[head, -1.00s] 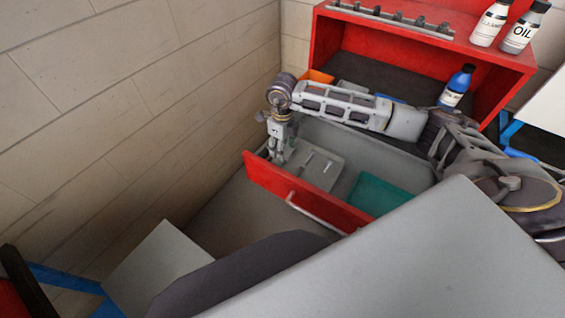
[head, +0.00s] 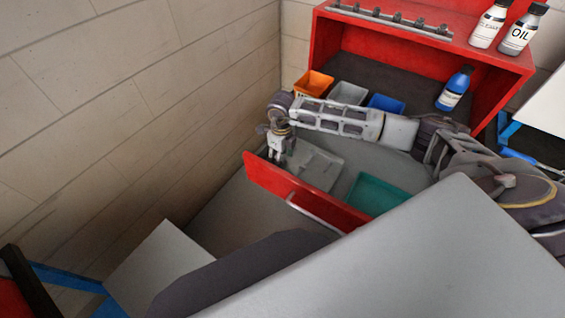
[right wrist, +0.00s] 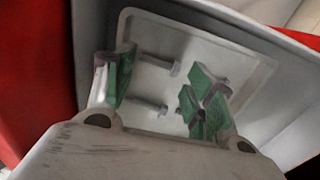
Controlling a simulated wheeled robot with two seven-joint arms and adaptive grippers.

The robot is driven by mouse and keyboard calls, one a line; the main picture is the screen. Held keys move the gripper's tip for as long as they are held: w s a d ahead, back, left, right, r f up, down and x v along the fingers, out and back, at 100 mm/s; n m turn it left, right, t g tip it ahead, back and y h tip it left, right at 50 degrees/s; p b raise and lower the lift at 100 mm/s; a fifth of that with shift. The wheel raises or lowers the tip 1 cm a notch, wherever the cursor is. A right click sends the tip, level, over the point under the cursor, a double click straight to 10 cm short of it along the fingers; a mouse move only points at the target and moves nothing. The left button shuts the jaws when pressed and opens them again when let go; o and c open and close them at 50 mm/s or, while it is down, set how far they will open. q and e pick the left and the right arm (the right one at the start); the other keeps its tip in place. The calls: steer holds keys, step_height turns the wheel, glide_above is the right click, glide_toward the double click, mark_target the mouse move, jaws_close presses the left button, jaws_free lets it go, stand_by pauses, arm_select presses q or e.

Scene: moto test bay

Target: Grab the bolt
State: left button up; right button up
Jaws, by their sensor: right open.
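Two grey bolts lie in a light grey tray (head: 320,170) inside the open red drawer (head: 300,192). In the right wrist view one bolt (right wrist: 160,65) lies toward the tray's (right wrist: 255,72) far side and the other bolt (right wrist: 149,104) lies nearer my wrist. My right gripper (head: 276,158) points down over the drawer's left end, beside the tray. In the right wrist view its green-padded fingers (right wrist: 158,92) are apart, with the bolts visible between them and nothing gripped. I cannot make out the bolts clearly in the head view. My left gripper is not in view.
A teal tray (head: 380,194) sits in the drawer's right part. Orange (head: 314,83), grey (head: 348,93) and blue (head: 386,104) bins stand behind my arm. A blue bottle (head: 455,90) stands on the shelf. The wall rises close on the left.

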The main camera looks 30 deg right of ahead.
steer(key=shift+f, duration=1.4)
jaws_close()
